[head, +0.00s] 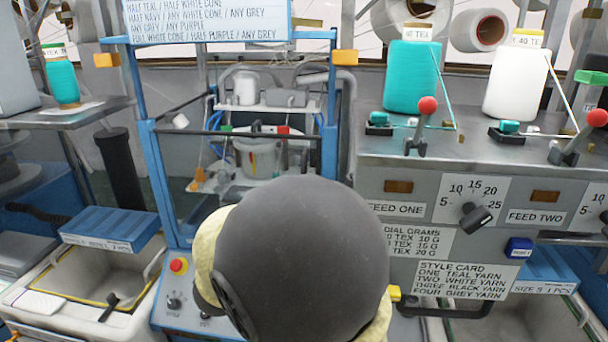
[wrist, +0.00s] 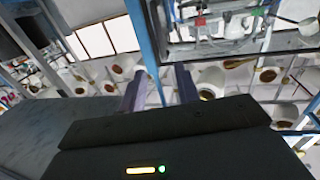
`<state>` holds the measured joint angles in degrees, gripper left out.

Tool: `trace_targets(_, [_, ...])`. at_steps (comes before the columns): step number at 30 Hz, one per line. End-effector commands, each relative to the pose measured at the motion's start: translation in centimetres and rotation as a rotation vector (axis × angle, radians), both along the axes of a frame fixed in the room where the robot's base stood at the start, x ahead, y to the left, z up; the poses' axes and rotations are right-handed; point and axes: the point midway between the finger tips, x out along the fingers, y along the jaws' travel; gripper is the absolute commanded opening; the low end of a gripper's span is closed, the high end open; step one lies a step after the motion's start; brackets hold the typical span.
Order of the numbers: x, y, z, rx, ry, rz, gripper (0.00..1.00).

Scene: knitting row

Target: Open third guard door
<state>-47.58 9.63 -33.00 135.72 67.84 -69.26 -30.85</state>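In the head view, a blue-framed guard (head: 153,150) stands around a machine bay left of centre. Its left part holds a clear panel with a dark edge. I cannot tell from its markings whether it is the third door, or how far it is open. My gripper is hidden in the head view behind my dark round arm link. In the wrist view, my gripper (wrist: 160,90) shows two grey-purple fingers apart, with nothing clearly held. A blue upright (wrist: 146,45) passes behind the gap, and a dark-edged clear panel (wrist: 240,52) lies to the upper right. I cannot tell if the fingers touch either.
A grey feed console (head: 470,155) with red-knobbed levers, a teal cone (head: 411,78) and a white cone (head: 515,82) stands right. A control panel with a red button (head: 179,265) sits below the guard. A bin (head: 85,280) with a blue lid (head: 110,228) is at left.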

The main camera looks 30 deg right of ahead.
Motion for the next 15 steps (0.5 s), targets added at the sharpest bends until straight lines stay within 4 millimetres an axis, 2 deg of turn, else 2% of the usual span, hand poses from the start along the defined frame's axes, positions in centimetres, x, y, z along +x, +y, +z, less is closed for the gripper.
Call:
trace_targets(8, [0.5, -0.5, 0.0, 0.001, -0.001, 0.0, 0.32])
trace_targets(15, [2.9, -3.0, 0.1, -0.001, 0.001, -0.002, 0.32])
